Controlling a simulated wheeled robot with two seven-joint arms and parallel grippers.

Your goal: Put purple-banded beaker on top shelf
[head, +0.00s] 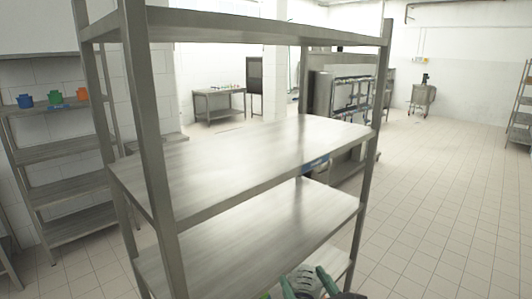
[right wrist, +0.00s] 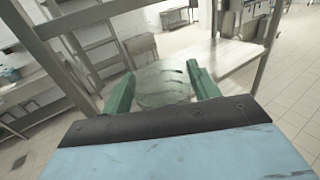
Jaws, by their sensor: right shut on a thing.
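A clear glass beaker (right wrist: 160,84) sits between the green fingers of my right gripper (right wrist: 160,92) in the right wrist view. Its purple band cannot be made out there. In the head view my right gripper (head: 306,282) shows at the bottom edge, in front of the metal shelf unit and low beside its lower board. The beaker is mostly hidden or cut off there. The unit's top shelf (head: 250,30) crosses the upper part of the head view. My left gripper is not in view.
The unit's middle board (head: 250,160) and lower board (head: 250,240) look bare, between upright posts (head: 150,150). A second rack (head: 70,150) at the left holds blue, green and orange containers. Tiled floor (head: 450,220) is clear at the right.

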